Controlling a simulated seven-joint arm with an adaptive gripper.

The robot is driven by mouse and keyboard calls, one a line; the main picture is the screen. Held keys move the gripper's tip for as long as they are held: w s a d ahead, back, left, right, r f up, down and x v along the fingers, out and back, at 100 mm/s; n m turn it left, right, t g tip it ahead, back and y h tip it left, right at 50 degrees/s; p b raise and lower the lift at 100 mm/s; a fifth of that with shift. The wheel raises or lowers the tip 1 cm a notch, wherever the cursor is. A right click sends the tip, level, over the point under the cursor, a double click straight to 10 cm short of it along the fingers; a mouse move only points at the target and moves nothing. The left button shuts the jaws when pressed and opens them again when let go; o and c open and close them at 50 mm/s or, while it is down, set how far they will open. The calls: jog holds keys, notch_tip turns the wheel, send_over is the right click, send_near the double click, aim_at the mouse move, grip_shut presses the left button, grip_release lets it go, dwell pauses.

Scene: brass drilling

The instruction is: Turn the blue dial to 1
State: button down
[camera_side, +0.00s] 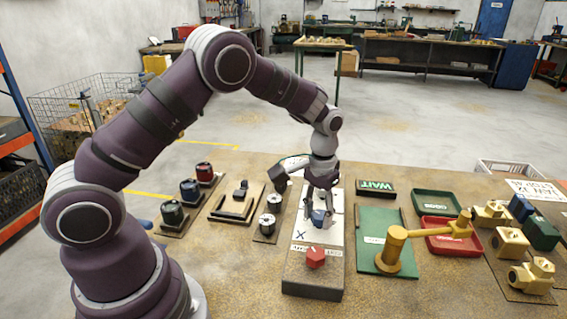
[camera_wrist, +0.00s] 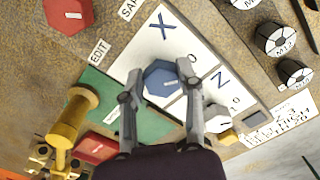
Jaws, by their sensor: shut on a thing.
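The blue dial (camera_wrist: 160,78) is a six-sided knob on a white panel, beside the printed letters X and Z. In the side view the blue dial (camera_side: 319,217) shows partly between the fingers. My gripper (camera_wrist: 157,82) points down with one finger on each side of the dial, shut on it; the gripper also shows in the side view (camera_side: 320,208). A "0" is printed near the dial on the X side. A small white mark shows on the dial's face, but I cannot tell clearly which number it points to.
A green plate with a brass lever (camera_side: 395,248) stands to the right. Black cylinders (camera_side: 268,222) stand to the left.

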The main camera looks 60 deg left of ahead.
aim_at(316, 215)
jog(key=shift+a+m, duration=0.2)
jog(key=shift+m, duration=2.3)
jog(key=c, duration=0.7)
grip_release()
jog(key=shift+r, duration=0.15)
jog(key=shift+r, duration=5.9)
jog(key=shift+r, duration=0.1)
